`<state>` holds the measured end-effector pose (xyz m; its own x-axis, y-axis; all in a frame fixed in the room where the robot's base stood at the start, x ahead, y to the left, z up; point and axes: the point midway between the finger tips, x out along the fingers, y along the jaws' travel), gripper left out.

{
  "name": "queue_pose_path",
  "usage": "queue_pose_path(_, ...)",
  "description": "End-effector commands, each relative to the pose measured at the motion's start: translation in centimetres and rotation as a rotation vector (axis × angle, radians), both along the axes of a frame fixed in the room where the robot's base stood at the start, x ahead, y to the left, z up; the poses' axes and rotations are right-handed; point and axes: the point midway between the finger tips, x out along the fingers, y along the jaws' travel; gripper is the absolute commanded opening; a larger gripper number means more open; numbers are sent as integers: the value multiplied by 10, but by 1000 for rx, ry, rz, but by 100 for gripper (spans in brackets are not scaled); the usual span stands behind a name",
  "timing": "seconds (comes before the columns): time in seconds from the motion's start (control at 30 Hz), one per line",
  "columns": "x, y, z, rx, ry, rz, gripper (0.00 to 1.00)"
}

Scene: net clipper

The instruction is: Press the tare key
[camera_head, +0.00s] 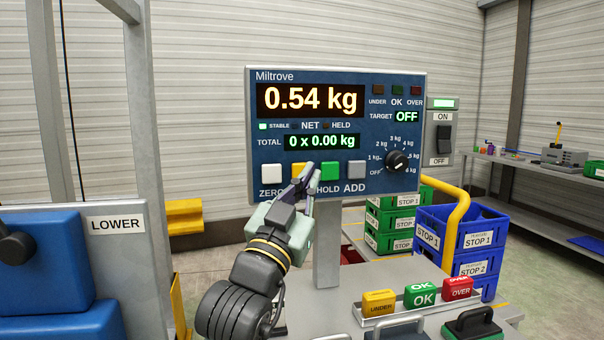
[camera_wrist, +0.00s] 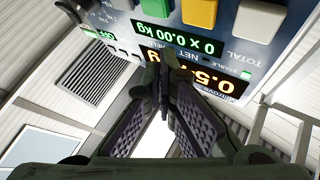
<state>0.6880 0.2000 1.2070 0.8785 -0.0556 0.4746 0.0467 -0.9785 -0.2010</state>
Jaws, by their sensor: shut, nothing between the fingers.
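The weighing indicator (camera_head: 336,133) is a blue upright panel on a post, reading 0.54 kg, with a row of keys along its lower edge. The yellow key (camera_head: 299,169) sits between the white ZERO key (camera_head: 272,169) and the green HOLD key (camera_head: 330,168). My gripper hides the label under the yellow key. My gripper (camera_head: 306,171) is shut and empty, its tips overlapping the yellow key's right edge. The wrist view shows the yellow key (camera_wrist: 200,12) upside down, apart in the picture from the fingertips (camera_wrist: 165,60). I cannot tell whether they touch the panel.
The grey ADD key (camera_head: 356,168) and a rotary knob (camera_head: 397,160) are at the panel's right. An ON/OFF switch box (camera_head: 443,135) stands beside it. UNDER (camera_head: 379,301), OK (camera_head: 420,295) and OVER (camera_head: 457,288) blocks sit below. Blue crates (camera_head: 475,240) stand behind.

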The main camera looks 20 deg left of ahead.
Motion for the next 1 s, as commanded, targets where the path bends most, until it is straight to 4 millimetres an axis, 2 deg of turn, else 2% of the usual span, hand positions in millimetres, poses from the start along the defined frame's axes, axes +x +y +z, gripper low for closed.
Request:
queue_pose_path(0.1,14,10,0,0,1,2,0)
queue_pose_path(0.33,30,20,0,0,-1,1,0)
queue_pose_path(1.0,33,23,1,1,-1,2,0)
